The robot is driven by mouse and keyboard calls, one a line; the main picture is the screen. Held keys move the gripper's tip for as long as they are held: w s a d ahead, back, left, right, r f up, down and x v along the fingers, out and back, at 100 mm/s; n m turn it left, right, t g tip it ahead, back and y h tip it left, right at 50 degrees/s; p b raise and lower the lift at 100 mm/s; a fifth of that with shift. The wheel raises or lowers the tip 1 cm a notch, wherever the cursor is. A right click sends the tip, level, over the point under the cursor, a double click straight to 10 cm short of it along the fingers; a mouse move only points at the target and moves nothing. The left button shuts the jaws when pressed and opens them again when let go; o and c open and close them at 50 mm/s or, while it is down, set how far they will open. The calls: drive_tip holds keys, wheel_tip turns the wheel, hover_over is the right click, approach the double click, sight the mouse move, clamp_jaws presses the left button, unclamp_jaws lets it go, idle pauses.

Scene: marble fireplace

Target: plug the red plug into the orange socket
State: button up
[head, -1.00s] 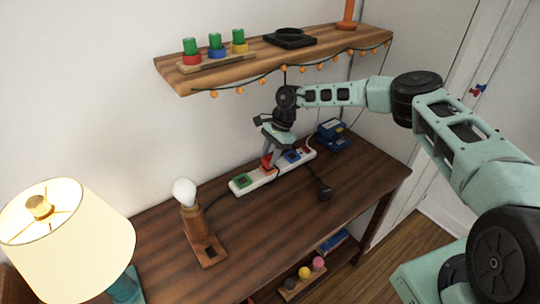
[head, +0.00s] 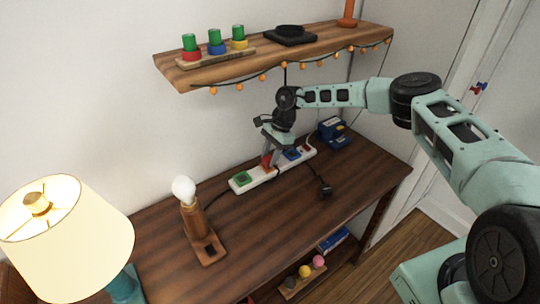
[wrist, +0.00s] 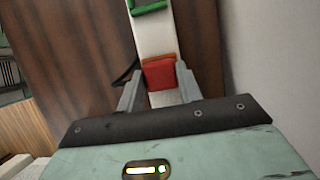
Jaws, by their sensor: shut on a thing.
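The red plug (head: 266,161) is between the fingers of my gripper (head: 273,158), over the white power strip (head: 262,179) on the wooden desk. In the wrist view, my gripper (wrist: 160,88) is shut on the red plug (wrist: 160,74), with a finger on each side. The plug appears lined up with the strip, but I cannot tell whether it is seated or just above it. A green socket (head: 241,178) lies left of the plug and a blue one (head: 292,154) right.
A black plug (head: 324,191) with a cable lies in front of the strip. A bulb lamp (head: 194,220) and a shaded lamp (head: 66,240) stand left. A blue box (head: 333,131) sits behind right. A wooden shelf (head: 205,75) with hanging lights is above.

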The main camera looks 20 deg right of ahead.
drive_tip(key=o, duration=1.1)
drive_tip(key=b+v, duration=0.2)
drive_tip(key=v, duration=0.5)
drive_tip(key=shift+r, duration=0.25)
